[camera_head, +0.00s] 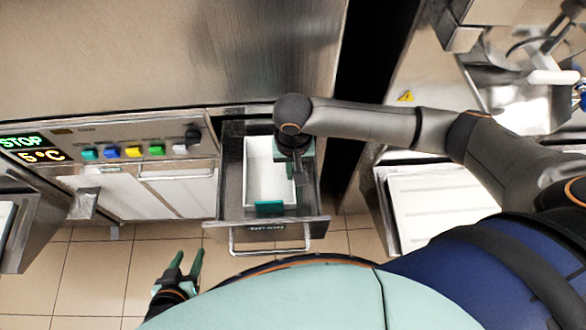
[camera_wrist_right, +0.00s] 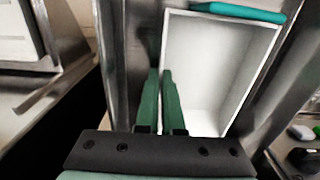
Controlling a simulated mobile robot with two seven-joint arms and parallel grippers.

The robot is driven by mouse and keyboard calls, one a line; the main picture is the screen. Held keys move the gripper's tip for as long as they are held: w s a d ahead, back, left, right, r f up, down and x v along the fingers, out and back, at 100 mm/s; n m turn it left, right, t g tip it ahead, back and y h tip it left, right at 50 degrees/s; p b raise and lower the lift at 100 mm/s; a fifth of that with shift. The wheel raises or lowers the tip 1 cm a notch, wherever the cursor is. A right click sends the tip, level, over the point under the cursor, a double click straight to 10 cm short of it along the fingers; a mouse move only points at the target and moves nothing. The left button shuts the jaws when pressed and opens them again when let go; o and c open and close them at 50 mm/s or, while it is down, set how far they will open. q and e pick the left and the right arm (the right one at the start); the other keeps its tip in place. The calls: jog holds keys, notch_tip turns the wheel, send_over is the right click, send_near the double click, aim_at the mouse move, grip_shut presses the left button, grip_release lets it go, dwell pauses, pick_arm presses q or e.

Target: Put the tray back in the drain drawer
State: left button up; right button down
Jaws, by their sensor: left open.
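The white tray (camera_head: 258,180), a long open box with a teal handle (camera_head: 269,208) at its front, is inside the pulled-out metal drain drawer (camera_head: 312,222). I cannot tell whether it rests on the drawer's bottom. My right gripper (camera_head: 296,172) reaches down from above at the tray's right wall. In the right wrist view its green fingers (camera_wrist_right: 161,82) are close together on either side of the white tray's side wall (camera_wrist_right: 207,85), shut on it. The handle (camera_wrist_right: 240,12) shows at the top there. My left gripper (camera_head: 188,262) is open and empty, low at the left.
The drawer's bar handle (camera_head: 268,250) faces me. A control panel with coloured buttons (camera_head: 133,151) and a lit display (camera_head: 33,148) is on the left. A dark gap and a sink (camera_head: 510,105) lie to the right. Tiled floor is free in front at the left.

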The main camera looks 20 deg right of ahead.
jog(key=shift+f, duration=0.15)
jog(key=c, duration=1.1)
grip_release()
jog(key=shift+o, duration=0.2)
notch_tip(320, 180, up, 12)
jog(key=p, duration=0.2)
jog(key=shift+r, duration=0.2)
